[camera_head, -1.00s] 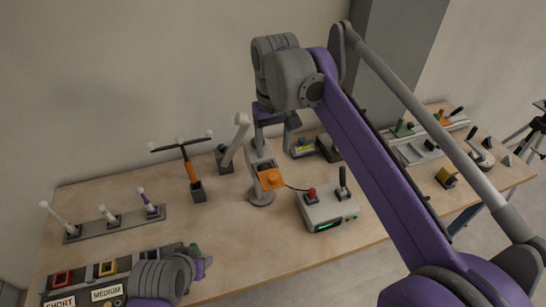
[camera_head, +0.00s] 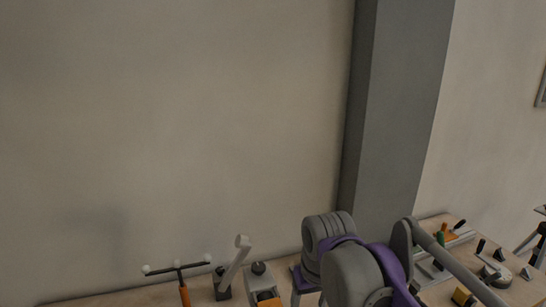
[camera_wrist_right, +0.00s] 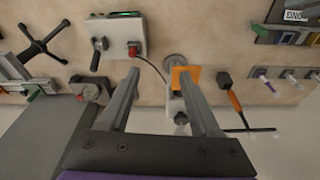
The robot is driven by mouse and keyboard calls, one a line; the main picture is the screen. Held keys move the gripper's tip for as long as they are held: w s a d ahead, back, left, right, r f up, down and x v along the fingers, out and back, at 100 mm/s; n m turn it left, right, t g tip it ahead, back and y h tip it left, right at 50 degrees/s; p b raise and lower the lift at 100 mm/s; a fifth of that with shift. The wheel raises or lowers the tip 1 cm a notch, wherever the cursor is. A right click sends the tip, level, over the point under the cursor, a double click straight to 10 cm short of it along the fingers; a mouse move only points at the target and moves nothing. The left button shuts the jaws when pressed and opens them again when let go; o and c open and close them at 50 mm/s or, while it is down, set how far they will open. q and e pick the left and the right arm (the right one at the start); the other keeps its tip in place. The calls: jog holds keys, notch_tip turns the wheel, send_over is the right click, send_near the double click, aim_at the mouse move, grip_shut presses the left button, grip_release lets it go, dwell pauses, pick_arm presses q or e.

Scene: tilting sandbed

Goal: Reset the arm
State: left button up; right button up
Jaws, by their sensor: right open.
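My right gripper (camera_wrist_right: 160,74) is open and empty, with its two fingers spread over the table in the right wrist view. A grey-white jointed stand with an orange block (camera_wrist_right: 179,78) is partly behind the right-hand finger, and I cannot tell whether they touch. In the head view the orange block (camera_head: 267,297) is at the bottom edge. My right arm (camera_head: 345,260) comes in at the bottom right of that view, with its gripper mostly cut off. A grey control box (camera_wrist_right: 118,30) with a red button (camera_wrist_right: 134,48) and a black lever (camera_wrist_right: 98,52) is beyond the fingers. My left gripper is out of view.
A T-shaped tool with an orange handle (camera_wrist_right: 235,100) and a pale tilted lever (camera_head: 235,262) stand near the orange block. A dark cross-shaped handle (camera_wrist_right: 42,42) is at the left of the wrist view. A grey pillar (camera_head: 395,110) rises behind the table.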

jog(key=s+d+f+m+t, duration=0.1)
jog(key=s+d+f, duration=0.4)
jog(key=s+f, duration=0.2)
jog(key=s+d+f+m+t, duration=0.1)
jog(key=s+d+f+t, duration=0.1)
jog(key=s+d+f, duration=0.3)
notch_tip(320, 180, down, 4)
jog(key=shift+s+r+t+h, duration=0.1)
jog(key=shift+s+t+h, duration=0.2)
jog(key=shift+s, duration=0.95)
